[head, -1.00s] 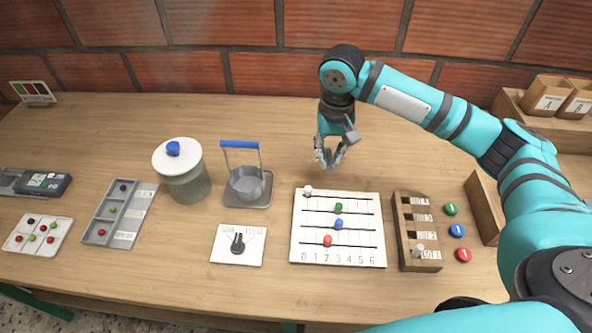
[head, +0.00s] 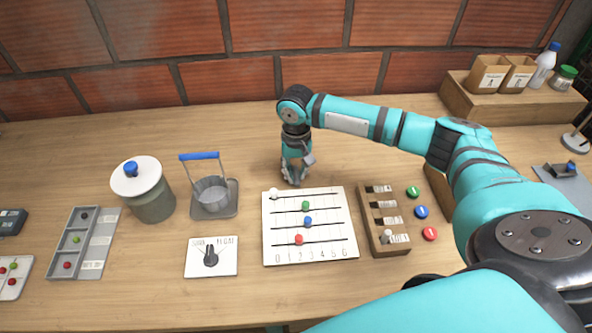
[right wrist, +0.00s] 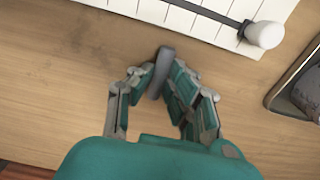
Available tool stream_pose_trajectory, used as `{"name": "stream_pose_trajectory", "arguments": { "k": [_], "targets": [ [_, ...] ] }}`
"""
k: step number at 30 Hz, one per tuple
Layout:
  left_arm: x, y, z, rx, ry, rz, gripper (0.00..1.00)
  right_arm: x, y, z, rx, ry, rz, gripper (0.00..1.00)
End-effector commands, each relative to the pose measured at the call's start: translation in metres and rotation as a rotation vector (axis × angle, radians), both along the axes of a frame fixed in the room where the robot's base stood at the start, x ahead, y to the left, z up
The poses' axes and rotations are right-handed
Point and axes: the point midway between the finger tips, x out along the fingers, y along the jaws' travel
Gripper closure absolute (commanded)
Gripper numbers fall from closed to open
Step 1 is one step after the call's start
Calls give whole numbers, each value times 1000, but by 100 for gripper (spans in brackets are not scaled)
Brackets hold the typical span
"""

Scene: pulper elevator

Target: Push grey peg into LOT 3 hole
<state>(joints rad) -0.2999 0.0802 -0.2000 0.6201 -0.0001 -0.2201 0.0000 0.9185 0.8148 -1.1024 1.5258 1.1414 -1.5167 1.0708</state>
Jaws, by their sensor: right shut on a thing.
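My right gripper (head: 294,180) is low over the table, just behind the white slider board. In the right wrist view its fingers are shut on the grey peg (right wrist: 160,72), a short dark grey bar. The peg cannot be made out in the head view. The wooden lot block (head: 393,251) stands to the right of the slider board, with a column of dark holes and white LOT labels too small to read surely. A pale peg (head: 387,237) stands at its front hole. My left gripper is not in view.
A grey basket (head: 212,195) and lidded jar (head: 150,205) stand left. Red, blue and green buttons (head: 422,212) sit right of the block.

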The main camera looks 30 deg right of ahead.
Motion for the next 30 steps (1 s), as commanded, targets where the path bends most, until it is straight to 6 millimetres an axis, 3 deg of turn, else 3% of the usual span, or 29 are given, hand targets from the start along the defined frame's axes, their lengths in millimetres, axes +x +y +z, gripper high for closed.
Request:
{"name": "stream_pose_trajectory", "arguments": {
  "k": [9, 10, 15, 24, 30],
  "targets": [
    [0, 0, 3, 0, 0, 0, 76, 0, 0, -3, 0, 1, 1, 100],
    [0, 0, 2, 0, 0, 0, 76, 0, 0, -3, 0, 0, 1, 82],
    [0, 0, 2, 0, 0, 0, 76, 0, 0, -3, 0, 0, 1, 63],
    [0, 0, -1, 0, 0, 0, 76, 0, 0, 0, 0, -1, 1, 63],
    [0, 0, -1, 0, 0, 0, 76, 1, 0, 29, 1, -4, 1, 63]
  ]
}}
